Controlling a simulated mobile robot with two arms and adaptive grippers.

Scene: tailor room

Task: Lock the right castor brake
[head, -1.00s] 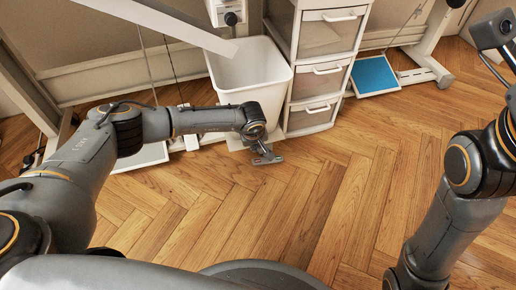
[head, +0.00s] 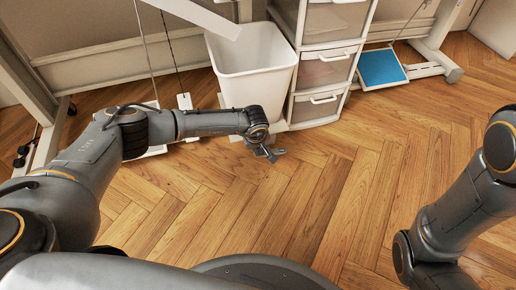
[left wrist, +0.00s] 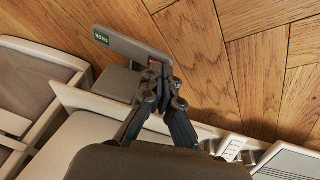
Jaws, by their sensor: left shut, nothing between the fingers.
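The castor brake is a flat grey lever (left wrist: 130,45) with a green label reading FREE (left wrist: 101,38) at its outer end. In the head view the lever (head: 277,153) sticks out low over the floor, in front of the white bin and drawer unit. My left gripper (left wrist: 167,82) is shut and empty. Its fingertips are at the lever's inner end, beside a small red mark; I cannot tell whether they touch it. In the head view the left gripper (head: 262,148) partly hides the lever's inner end, and the castor wheel is not clear. My right gripper is out of view.
A white bin (head: 252,68) stands beside a white drawer unit (head: 325,70) just behind my left gripper. A blue pedal (head: 381,69) lies at the back right. White table frames (head: 110,62) bound the left and back. The wooden floor (head: 330,200) in front is clear.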

